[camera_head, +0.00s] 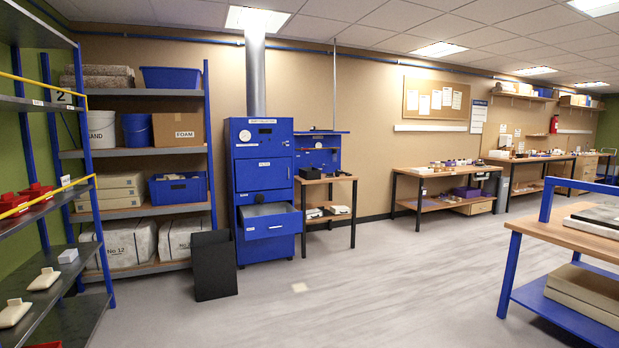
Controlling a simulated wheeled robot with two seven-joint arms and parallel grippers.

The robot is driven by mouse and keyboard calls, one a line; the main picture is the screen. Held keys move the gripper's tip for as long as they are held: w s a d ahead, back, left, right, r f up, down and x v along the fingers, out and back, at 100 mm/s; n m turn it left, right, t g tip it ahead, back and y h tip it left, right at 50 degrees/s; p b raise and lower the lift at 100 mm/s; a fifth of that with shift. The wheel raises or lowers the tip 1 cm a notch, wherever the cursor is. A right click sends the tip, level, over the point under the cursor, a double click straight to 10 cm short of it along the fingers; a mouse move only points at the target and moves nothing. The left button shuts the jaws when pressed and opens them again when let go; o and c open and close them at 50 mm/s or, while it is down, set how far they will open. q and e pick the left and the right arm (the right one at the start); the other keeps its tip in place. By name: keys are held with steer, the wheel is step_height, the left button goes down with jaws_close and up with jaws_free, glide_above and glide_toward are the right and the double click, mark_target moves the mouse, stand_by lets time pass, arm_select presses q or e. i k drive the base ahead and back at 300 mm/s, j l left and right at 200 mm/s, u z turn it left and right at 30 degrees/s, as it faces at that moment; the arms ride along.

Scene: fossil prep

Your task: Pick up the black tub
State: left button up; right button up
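A small black box-like item (311,173) sits on top of the small wooden table right of the blue cabinet, toward its left end. It may be the black tub, but it is too small and far off to be sure. A dark bin-like shape (491,184) also shows at the right end of the middle bench along the back wall. Neither of my grippers is in view.
The blue cabinet (262,165) has a drawer (272,222) pulled out. A dark panel (214,266) stands on the floor before the shelving. Shelves (45,105) line the left, and a blue-framed bench (570,235) stands at right. The middle floor (380,290) is clear.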

mark_target(304, 173)
steer(key=i+z, duration=0.2)
steer(key=i, duration=3.05)
steer(key=i+l, duration=0.1)
steer(key=i, duration=1.2)
steer(key=i+u, duration=0.1)
steer(key=i, duration=1.2)
steer(key=i+l, duration=0.2)
steer(key=i, duration=1.05)
